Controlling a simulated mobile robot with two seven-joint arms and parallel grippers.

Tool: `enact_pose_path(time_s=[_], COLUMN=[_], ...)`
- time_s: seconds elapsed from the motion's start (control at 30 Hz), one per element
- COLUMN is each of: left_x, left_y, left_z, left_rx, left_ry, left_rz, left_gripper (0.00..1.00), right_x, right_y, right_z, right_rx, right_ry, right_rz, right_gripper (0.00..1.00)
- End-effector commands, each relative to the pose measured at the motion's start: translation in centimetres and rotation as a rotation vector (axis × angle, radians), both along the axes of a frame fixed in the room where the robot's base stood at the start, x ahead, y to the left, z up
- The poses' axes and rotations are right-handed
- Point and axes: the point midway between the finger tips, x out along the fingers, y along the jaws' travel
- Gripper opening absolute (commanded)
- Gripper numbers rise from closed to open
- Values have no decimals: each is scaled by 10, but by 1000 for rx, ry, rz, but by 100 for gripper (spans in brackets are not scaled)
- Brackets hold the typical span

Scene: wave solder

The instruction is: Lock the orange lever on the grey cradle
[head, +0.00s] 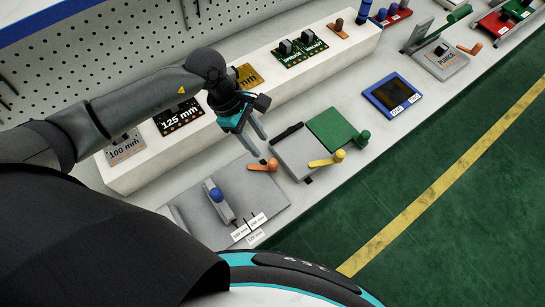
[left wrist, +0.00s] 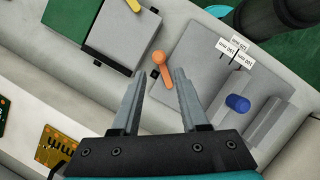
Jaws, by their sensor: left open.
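The orange lever (head: 263,166) sits at the upper right corner of the flat grey cradle (head: 241,182) on the bench. In the left wrist view the lever (left wrist: 161,66) has a round knob end and a short arm. My left gripper (head: 256,148) is open and empty, just above and behind the lever. In the left wrist view the gripper's fingers (left wrist: 167,82) point toward the lever, which shows between and beyond their tips. The cradle (left wrist: 206,56) also carries a blue knob (head: 216,194) on a grey sliding block. My right gripper is not in view.
A grey plate with a yellow lever (head: 327,159) and a green plate (head: 332,131) stand right of the cradle. White labels (head: 248,227) lie at its front edge. A raised white shelf (head: 150,168) with marked plates runs behind. A blue-framed tray (head: 392,95) is farther right.

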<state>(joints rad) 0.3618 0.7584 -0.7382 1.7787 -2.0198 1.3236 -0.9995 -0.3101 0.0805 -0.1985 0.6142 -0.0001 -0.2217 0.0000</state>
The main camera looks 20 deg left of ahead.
Motion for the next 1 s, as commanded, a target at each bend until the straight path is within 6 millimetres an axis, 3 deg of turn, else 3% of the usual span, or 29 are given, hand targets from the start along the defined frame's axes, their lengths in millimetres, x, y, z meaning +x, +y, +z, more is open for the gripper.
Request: enact_pose_path(time_s=[0.2,0.43,0.63,0.93,1.0], left_x=[-2,-2,-2,-1,-2], left_y=[-20,-33,-39,-39,-39], left_z=[-46,-80,-92,-94,-94], left_rx=[-4,-3,-3,-2,-2], left_ry=[3,1,0,-1,0], left_rz=[2,2,2,2,1], left_gripper=[44,44,44,44,38], right_x=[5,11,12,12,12], right_y=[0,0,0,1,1], right_z=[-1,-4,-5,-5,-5], right_rx=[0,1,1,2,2], right_ry=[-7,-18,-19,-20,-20], right_rz=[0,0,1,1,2], right_gripper=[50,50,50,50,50])
